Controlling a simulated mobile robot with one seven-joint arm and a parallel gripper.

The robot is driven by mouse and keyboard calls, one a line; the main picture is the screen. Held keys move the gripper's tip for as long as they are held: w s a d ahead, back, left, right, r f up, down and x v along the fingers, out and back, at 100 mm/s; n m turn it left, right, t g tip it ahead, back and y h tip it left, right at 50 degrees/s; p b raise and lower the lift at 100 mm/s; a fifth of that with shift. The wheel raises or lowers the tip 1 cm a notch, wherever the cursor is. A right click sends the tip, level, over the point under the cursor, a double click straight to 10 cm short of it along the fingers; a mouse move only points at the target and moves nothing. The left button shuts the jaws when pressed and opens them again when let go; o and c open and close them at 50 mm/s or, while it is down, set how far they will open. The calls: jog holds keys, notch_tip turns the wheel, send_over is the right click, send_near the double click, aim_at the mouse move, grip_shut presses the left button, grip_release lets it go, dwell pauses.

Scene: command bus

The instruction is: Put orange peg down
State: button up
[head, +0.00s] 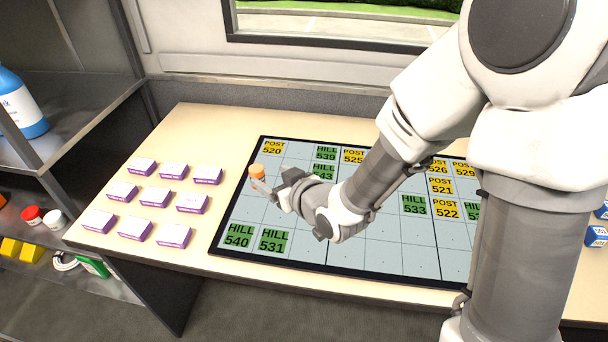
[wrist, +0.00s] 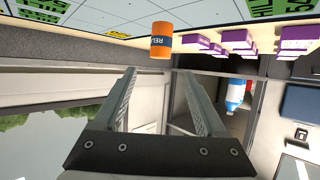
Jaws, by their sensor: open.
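The orange peg (head: 257,171) is at the left edge of the dark-framed board (head: 334,252) in the head view, just past my fingertips. In the wrist view the orange peg (wrist: 162,42) is a short cylinder with a dark printed label. It looks upright, with the picture turned upside down. My gripper (head: 265,187) is at the board's left side. The wrist view shows my gripper (wrist: 157,76) with its fingers apart and nothing between them. The peg appears beyond the tips, clear of both fingers. Its exact contact with the board is too small to tell.
Several white and purple boxes (head: 155,194) stand in rows on the table left of the board. Yellow POST tiles (head: 273,148) and green HILL tiles (head: 273,240) lie on the board's grid. Blue boxes (head: 597,236) are at the right edge. Shelves with a blue bottle (head: 22,105) stand left.

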jog(key=s+d+r+m+h, duration=0.1)
jog(key=d+r+m+h, duration=0.2)
jog(key=d, duration=0.5)
jog(key=s+d+r+h, duration=0.1)
jog(key=d+r+h, duration=0.35)
jog(key=d, duration=0.35)
jog(key=s+d+r+m+g, duration=0.2)
jog(key=s+d+r, duration=0.1)
jog(key=s, duration=0.5)
jog(key=s+d+r+m+g+h, duration=0.1)
jog(key=s+d+r+m+g, duration=0.1)
jog(key=s+d, duration=0.4)
jog(key=s+m, duration=0.1)
jog(key=s, duration=0.2)
jog(key=shift+s+r+g, duration=0.2)
jog(key=shift+r+g, duration=0.1)
jog(key=shift+r, duration=0.1)
jog(key=shift+d, duration=0.1)
